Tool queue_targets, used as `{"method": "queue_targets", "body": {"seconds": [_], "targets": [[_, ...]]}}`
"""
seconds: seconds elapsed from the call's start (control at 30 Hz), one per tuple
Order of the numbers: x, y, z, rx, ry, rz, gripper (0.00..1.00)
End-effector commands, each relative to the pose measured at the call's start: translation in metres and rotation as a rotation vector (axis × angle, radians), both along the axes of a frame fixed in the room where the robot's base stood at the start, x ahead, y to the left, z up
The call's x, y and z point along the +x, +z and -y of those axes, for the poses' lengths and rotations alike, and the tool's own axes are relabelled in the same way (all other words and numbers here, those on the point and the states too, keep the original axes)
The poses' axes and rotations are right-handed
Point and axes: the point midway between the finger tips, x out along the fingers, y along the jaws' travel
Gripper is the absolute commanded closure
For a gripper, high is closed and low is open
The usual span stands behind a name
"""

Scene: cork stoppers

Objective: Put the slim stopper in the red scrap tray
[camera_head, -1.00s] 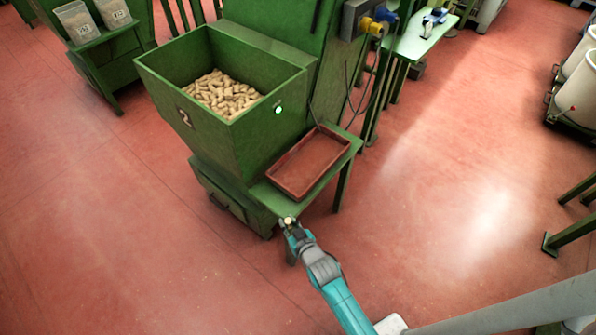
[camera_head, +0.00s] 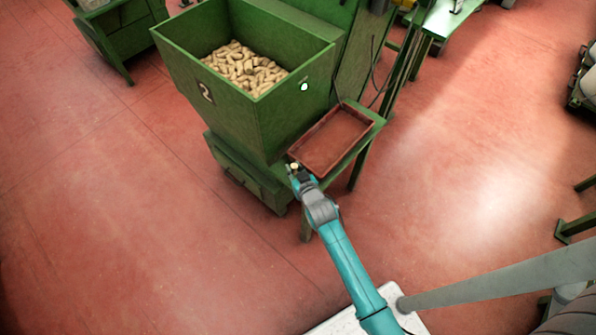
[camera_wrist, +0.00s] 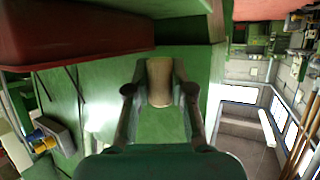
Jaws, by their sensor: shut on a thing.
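My gripper (camera_head: 297,169) is shut on a small pale tan cork stopper (camera_head: 294,166). In the wrist view the stopper (camera_wrist: 159,81) sits between the two fingers of my gripper (camera_wrist: 160,90). The red scrap tray (camera_head: 315,166) lies on a green shelf at the side of the green machine. My gripper is at the tray's near left corner in the head view; its height over the tray is hard to tell. In the wrist view part of the tray (camera_wrist: 75,40) shows at the upper left, apart from the stopper. The tray's visible floor is bare.
The green hopper (camera_head: 235,115), marked 2 and full of corks (camera_head: 243,68), rises left of the tray. The green shelf (camera_head: 368,130) has legs below it.

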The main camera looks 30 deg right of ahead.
Motion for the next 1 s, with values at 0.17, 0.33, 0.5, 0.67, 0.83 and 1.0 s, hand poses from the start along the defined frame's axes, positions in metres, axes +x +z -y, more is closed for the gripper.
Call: {"method": "queue_targets", "body": {"seconds": [0.17,0.33,0.5,0.67,0.83,1.0], "targets": [[0.000,-0.017,0.000,0.000,0.000,-0.001,0.87],[0.001,-0.039,0.000,-0.001,0.000,0.000,0.87],[0.000,-0.045,0.000,0.000,0.001,0.002,0.87],[0.000,-0.045,0.000,0.000,0.001,0.002,0.87],[0.000,-0.048,0.000,0.000,0.000,0.001,0.73],[0.000,-0.048,0.000,0.000,0.000,0.001,0.53]]}}
